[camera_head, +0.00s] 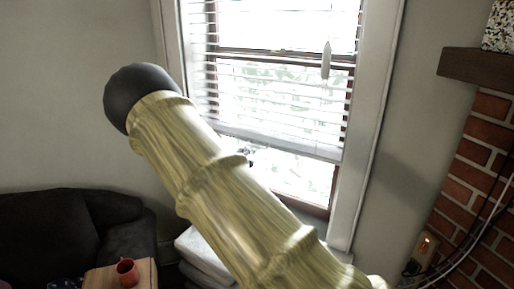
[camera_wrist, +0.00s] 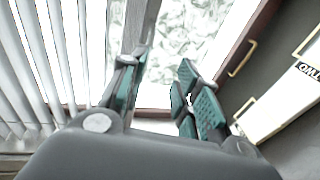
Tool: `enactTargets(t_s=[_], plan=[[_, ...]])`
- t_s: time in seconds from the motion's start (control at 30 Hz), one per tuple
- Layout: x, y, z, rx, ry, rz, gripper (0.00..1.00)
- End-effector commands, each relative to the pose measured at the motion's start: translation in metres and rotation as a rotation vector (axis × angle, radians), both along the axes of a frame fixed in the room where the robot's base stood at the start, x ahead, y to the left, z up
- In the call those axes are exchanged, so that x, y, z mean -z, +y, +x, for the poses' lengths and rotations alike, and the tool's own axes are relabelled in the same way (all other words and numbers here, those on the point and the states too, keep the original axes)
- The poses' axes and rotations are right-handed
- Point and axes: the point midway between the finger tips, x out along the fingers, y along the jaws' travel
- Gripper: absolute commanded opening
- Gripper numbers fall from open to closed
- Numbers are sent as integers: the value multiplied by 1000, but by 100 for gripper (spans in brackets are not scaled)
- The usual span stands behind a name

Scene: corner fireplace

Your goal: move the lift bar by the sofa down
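The window blind's bottom rail (camera_head: 285,147), which looks like the lift bar, hangs partway up the window, with glass showing below it. In the wrist view the rail (camera_wrist: 145,22) runs as a grey bar beyond my gripper's left finger. My gripper (camera_wrist: 165,72) is open in that view, with teal pads and window glass showing between its fingers. The left fingertip overlaps the rail's line; I cannot tell if they touch. In the head view my arm hides nearly all of the gripper. The black sofa (camera_head: 60,235) is at the lower left.
A red mug (camera_head: 126,271) stands on a wooden surface (camera_head: 105,277) by the sofa. White folded cushions or cloths (camera_head: 205,258) lie below the window. A brick fireplace (camera_head: 480,170) is at the right. A brass handle (camera_wrist: 242,58) is on the brown window frame.

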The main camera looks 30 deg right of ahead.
Motion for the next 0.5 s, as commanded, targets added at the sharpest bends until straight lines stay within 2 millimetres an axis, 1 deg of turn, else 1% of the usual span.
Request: enactTargets(t_s=[0.03, 0.13, 0.27, 0.5], plan=[[-9, 0, 5, 1, -2, -10, 32], [-18, -2, 10, 3, -2, -21, 32], [-18, -12, 15, 4, -3, -22, 32], [-11, -42, 33, 5, -2, -22, 32]])
